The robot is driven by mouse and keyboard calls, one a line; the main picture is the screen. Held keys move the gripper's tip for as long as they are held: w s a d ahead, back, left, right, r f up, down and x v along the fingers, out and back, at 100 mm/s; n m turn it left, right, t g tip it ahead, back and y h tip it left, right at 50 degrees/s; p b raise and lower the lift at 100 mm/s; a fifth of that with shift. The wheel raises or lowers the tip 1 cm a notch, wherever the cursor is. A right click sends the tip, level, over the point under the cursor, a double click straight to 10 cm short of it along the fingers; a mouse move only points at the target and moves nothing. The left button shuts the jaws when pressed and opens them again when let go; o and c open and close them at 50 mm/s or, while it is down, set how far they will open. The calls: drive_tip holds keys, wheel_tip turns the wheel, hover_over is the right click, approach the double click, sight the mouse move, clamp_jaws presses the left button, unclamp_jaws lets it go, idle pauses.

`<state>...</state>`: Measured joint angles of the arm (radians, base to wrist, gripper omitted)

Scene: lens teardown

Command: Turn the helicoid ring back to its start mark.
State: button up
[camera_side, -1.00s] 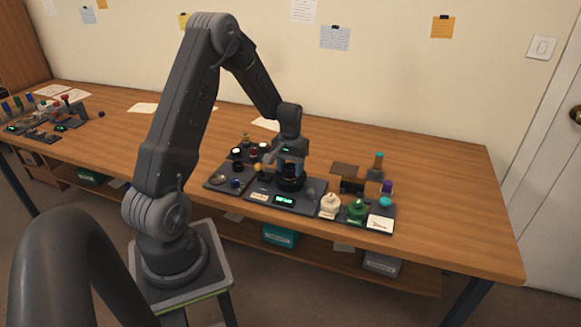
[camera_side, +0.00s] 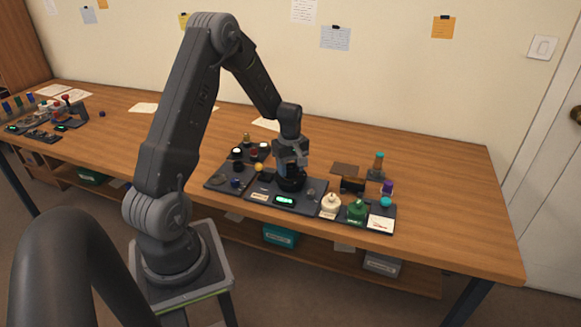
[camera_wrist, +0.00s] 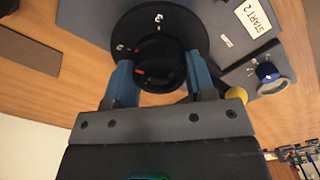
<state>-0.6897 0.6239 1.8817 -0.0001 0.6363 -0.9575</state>
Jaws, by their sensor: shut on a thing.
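The helicoid ring (camera_wrist: 160,63) is a black cylinder on a round black base (camera_wrist: 190,20). Orange marks show on the ring's left side, and small white marks show on the base around it. My gripper (camera_wrist: 160,75) is shut on the ring, with one blue finger on each side. In the side view, my gripper (camera_side: 291,168) points down over the lens (camera_side: 291,183) and hides most of the ring. I cannot read there how the marks line up.
A lit green display (camera_side: 284,200) is at the plate's front. The table's far right is clear.

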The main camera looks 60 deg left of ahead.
sight(290, 166)
drive_tip(key=shift+n, duration=1.4)
drive_tip(key=o, duration=0.9)
drive_tip(key=shift+o, duration=0.2)
wheel_tip(290, 166, up, 14)
drive_tip(key=shift+f, duration=0.1)
